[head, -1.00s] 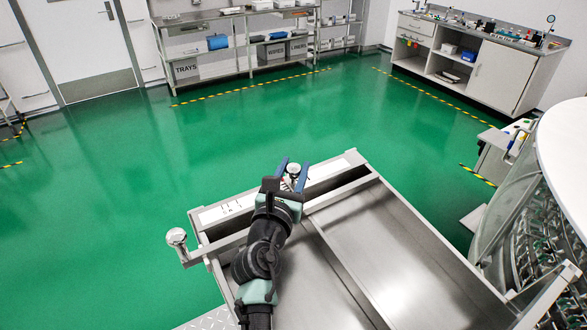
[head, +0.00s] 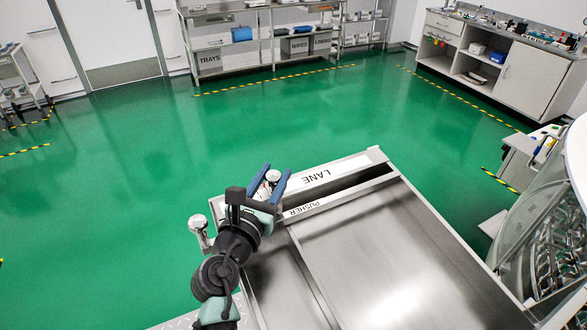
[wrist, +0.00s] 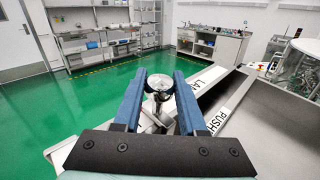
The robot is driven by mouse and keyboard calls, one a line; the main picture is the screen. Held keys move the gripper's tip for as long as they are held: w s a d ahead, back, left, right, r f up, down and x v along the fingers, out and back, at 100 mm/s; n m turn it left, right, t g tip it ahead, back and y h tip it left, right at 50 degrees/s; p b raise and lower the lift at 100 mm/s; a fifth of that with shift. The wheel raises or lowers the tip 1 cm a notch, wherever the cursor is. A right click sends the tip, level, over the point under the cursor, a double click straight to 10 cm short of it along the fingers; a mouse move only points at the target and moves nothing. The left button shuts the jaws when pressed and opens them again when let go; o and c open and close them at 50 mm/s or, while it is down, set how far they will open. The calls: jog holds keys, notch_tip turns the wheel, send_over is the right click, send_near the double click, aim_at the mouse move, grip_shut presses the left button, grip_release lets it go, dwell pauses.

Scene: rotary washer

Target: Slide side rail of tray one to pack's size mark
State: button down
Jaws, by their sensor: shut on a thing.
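My gripper (head: 270,180) is shut on a round silver knob (head: 273,177) at the far edge of a steel tray (head: 390,255). The knob also shows between the blue fingers in the wrist view (wrist: 160,84). A long straight rail (head: 312,272) divides the tray floor and runs toward me from near the held knob. A white strip marked LANE (head: 318,176) lies along the far edge, right of my gripper. The size marks are not visible; my arm and gripper cover the strip's left part. I cannot make out a pack.
A bar marked PUSHER (head: 345,194) crosses the tray just inside the LANE strip. A second silver knob (head: 198,223) stands at the left corner, close to my arm. A glass-sided round machine (head: 545,235) stands at the right. The green floor (head: 180,150) beyond is clear.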

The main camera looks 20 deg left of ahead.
jog(key=shift+w+d, duration=0.15)
jog(key=shift+d, duration=0.05)
jog(key=shift+c, duration=2.3)
grip_release()
jog(key=s+b, duration=0.2)
jog(key=s, duration=1.1)
